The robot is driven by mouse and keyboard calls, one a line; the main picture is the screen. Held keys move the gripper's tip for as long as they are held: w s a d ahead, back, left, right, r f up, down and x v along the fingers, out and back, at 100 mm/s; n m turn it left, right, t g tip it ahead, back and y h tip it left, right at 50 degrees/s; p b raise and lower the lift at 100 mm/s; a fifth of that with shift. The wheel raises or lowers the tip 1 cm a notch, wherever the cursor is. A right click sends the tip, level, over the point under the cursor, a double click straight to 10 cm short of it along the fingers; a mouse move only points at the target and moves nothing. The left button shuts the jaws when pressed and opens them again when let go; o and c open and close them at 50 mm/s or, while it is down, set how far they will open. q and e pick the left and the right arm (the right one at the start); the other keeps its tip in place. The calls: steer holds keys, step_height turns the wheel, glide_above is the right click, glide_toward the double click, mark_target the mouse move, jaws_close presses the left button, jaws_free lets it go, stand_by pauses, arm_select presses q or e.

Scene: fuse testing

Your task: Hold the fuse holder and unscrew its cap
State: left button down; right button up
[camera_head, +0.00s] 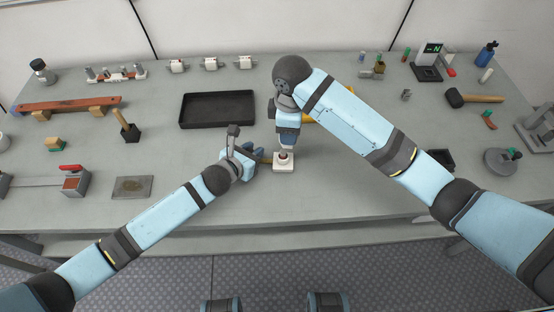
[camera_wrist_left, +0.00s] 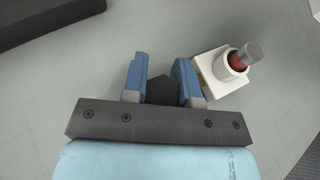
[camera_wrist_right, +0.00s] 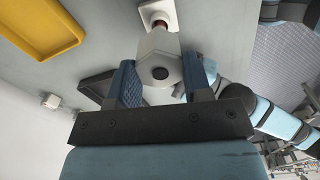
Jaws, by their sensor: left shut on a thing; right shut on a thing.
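A white square-based unit (camera_head: 284,166) stands on the table, with a red ring and a grey cylinder rising from its collar; it also shows in the left wrist view (camera_wrist_left: 224,78). My left gripper (camera_head: 257,157) is low beside it, to its left, shut on a dark angular piece (camera_wrist_left: 162,90) that is mostly hidden. My right gripper (camera_head: 287,142) points down right above the unit. It is shut on a pale hexagonal piece (camera_wrist_right: 158,52) with a dark round end, in line with the unit below. I cannot tell which piece is the cap.
A black tray (camera_head: 217,93) lies behind, to the left, and a yellow tray (camera_head: 333,117), partly hidden by my right arm, lies to the right. The table front right of the unit is clear.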

arm_select(q)
steer(key=shift+f, duration=0.15)
arm_select(e)
steer(key=s+d+r, duration=0.1)
steer(key=d+r, duration=0.2)
steer(key=d, duration=0.2)
steer(key=shift+s+d, duration=0.2)
steer(key=shift+s, duration=0.1)
steer(key=shift+r, duration=0.1)
arm_select(q)
steer(key=c, duration=0.8)
jaws_free()
steer(key=shift+s, duration=0.1)
steer(key=shift+v, duration=4.4)
arm_select(e)
steer(key=shift+r, duration=0.15)
